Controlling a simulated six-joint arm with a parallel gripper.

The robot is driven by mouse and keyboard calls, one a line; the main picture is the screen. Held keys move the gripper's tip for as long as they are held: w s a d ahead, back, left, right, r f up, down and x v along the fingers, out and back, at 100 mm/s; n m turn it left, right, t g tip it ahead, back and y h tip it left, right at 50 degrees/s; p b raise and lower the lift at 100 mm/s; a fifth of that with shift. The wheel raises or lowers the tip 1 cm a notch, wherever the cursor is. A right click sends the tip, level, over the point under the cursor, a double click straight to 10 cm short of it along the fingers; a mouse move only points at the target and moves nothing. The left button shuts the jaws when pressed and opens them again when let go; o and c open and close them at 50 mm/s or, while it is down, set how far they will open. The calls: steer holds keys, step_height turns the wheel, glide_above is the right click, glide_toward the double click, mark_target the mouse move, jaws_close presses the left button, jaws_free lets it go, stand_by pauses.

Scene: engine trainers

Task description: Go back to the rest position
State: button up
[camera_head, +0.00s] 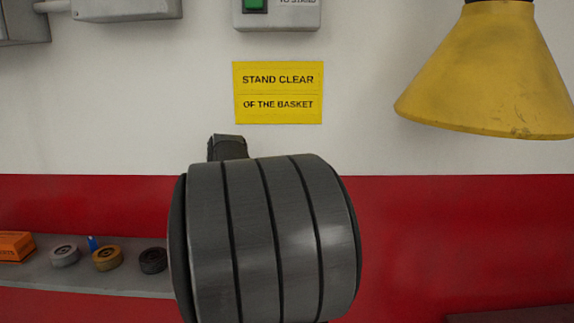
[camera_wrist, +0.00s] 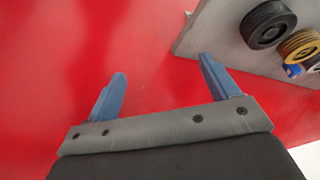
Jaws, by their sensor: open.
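My gripper (camera_wrist: 163,88) shows in the wrist view with its two blue fingers spread apart and nothing between them. Behind the fingers is the plain red lower wall (camera_wrist: 60,60). In the head view a large grey ribbed cylinder of my arm fills the lower middle and the gripper's fingers cannot be made out there.
A grey shelf (camera_head: 115,283) at the left holds an orange box (camera_head: 15,246), a silver round part (camera_head: 65,255), a brass one (camera_head: 107,257), a black one (camera_head: 153,260) and a small blue item (camera_head: 93,243). A yellow lamp shade (camera_head: 490,75) hangs upper right. A yellow sign (camera_head: 278,92) is on the wall.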

steer(key=d+f+m+h, duration=0.1)
steer(key=d+f+m, duration=0.2)
steer(key=d, duration=1.2)
steer(key=d+f+m+t+h, duration=0.1)
steer(key=d+f+m, duration=0.3)
steer(key=d, duration=1.1)
step_height(320, 180, down, 2)
steer(key=shift+d+f+m+h, duration=0.2)
steer(key=shift+d+m+h, duration=0.1)
steer(key=shift+h, duration=0.1)
